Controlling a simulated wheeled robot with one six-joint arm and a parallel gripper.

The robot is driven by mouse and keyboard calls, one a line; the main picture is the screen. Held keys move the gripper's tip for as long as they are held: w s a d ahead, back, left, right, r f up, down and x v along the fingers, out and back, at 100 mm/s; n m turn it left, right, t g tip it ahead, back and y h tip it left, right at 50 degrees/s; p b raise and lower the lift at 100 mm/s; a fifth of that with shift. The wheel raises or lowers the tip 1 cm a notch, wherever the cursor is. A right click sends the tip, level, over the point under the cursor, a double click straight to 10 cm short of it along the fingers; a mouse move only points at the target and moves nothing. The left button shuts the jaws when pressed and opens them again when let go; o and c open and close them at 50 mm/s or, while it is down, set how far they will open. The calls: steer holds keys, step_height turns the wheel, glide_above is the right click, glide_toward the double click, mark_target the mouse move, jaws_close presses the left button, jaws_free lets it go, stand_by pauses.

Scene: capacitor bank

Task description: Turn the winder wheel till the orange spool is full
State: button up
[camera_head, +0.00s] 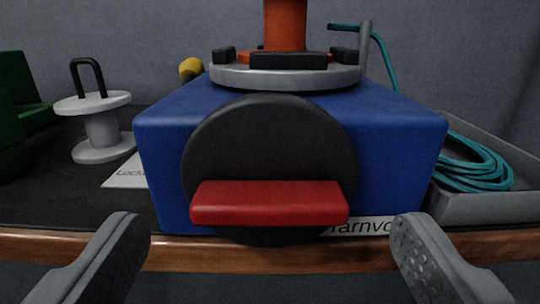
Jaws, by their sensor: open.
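A blue winder box (400,155) stands at the table's front edge. On its front is a round black wheel (270,135) with a red bar handle (270,203) lying level across its lower half. An orange spool (285,25) stands upright on a grey turntable (285,76) on top; its upper part is cut off by the frame, and I see no cord on the visible part. My gripper (265,255) is open and empty, its two fingers apart on either side of the handle and nearer the camera, not touching it.
Teal cord (470,165) lies coiled in a grey tray (490,207) at right and runs up to a post (364,45). A white spool (100,130) with a black loop and a green object (15,110) stand at left. The wooden table edge (180,250) runs below.

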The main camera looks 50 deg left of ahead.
mark_target(270, 212)
steer(key=shift+x, duration=1.55)
steer(key=c, duration=1)
